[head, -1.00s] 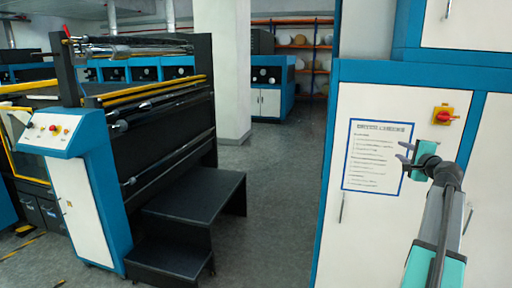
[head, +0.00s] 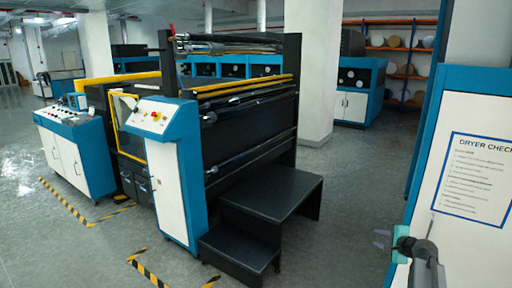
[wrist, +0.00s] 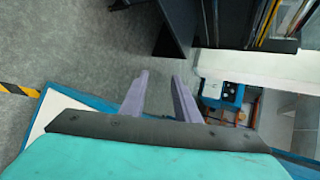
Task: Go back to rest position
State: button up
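My gripper (head: 381,239) shows at the lower right of the head view, in front of the white and blue dryer cabinet (head: 475,135). In the wrist view my gripper (wrist: 160,78) has two purple fingers standing apart with nothing between them. Grey floor shows behind the fingers. It appears to touch nothing.
The laminating machine (head: 255,130) stands in the middle with a control panel (head: 152,117) and black steps (head: 262,208). A blue and white console (head: 75,160) is at left. Striped tape (head: 147,272) marks the floor. Grey floor (head: 345,190) is clear between the steps and cabinet.

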jog(key=s+a+f+n+g+y, duration=0.1)
jog(key=s+a+f+n+g, duration=0.2)
jog(key=s+a+f, duration=0.55)
jog(key=s+a+f+n+g+y, duration=0.1)
jog(key=s+a+f+n+g, duration=0.15)
jog(key=a+f, duration=1.1)
jog(key=s+a+f+n+g+y, duration=0.25)
jog(key=s+a+f, duration=0.35)
jog(key=a+f, duration=0.5)
jog(key=s+a+f+n+g+h, duration=0.1)
jog(key=s+a+f+n+g, duration=0.2)
jog(key=s, duration=0.7)
jog(key=s+a+f+n+g+h, duration=0.1)
jog(key=s+a+f+n+g, duration=0.2)
jog(key=s+f, duration=0.45)
jog(key=s+d+r+n+g+h, duration=0.1)
jog(key=s+d+n+g, duration=0.1)
jog(key=s, duration=0.5)
jog(key=s+d+r+n+g+h, duration=0.1)
jog(key=s+d+n+h, duration=0.1)
jog(key=s, duration=0.6)
jog(key=shift+s+r+n+g, duration=0.2)
jog(key=shift+n+g, duration=0.2)
jog(key=shift+n, duration=0.3)
jog(key=shift+h, duration=0.25)
